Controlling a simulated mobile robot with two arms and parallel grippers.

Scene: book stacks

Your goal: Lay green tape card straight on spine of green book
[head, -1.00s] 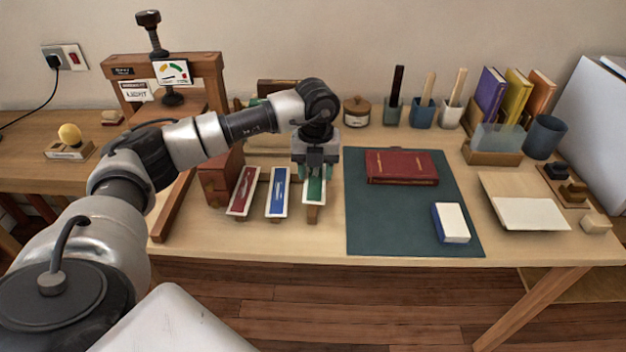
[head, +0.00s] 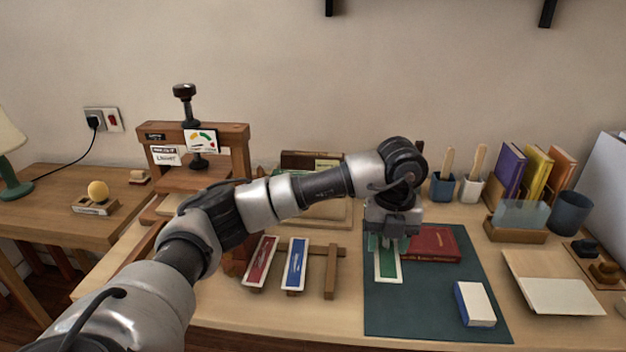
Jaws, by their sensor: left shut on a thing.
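The green tape card (head: 388,266), a long green strip with a white border, hangs from my left gripper (head: 392,236). The gripper is shut on the card's far end and holds it over the left part of the dark green mat (head: 400,316). The card lies left of a dark red book (head: 434,244) on the mat, and my gripper covers part of that book's left side. I cannot make out a green book. My right gripper is not in view.
The red card (head: 261,262) and blue card (head: 295,264) rest on a wooden rack with an empty slat (head: 331,272). A blue-and-white block (head: 475,304) lies on the mat. A wooden press (head: 194,150) stands back left. Upright books (head: 537,172) stand back right.

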